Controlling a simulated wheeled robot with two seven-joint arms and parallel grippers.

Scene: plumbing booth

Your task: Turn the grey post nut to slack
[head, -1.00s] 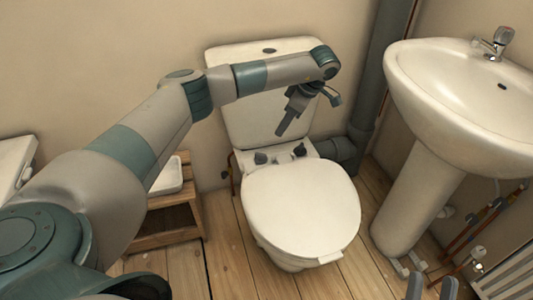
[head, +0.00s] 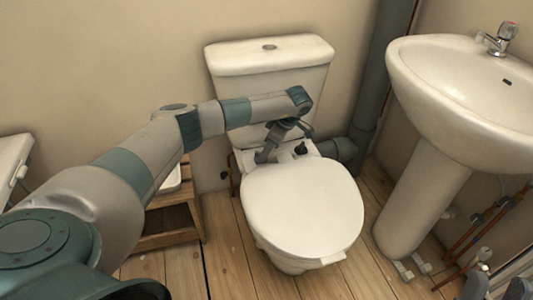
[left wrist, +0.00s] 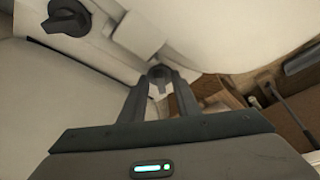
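Two dark grey post nuts sit at the back of the toilet seat (head: 303,215). The right nut (head: 300,149) is clear in the head view and also shows at the top left of the left wrist view (left wrist: 67,18). The left nut is hidden behind my left gripper (head: 264,156) in the head view. In the left wrist view that nut (left wrist: 159,75) lies between the tips of my open left gripper (left wrist: 159,88); I cannot tell whether they touch it. My right gripper (head: 500,280) shows partly at the bottom right, open and empty, far from the nuts.
The cistern (head: 270,70) stands behind the nuts. A wooden stool (head: 170,225) is left of the toilet, and a basin on a pedestal (head: 420,200) is at the right. Copper pipes (head: 480,230) run below the basin. Floor shows around the toilet.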

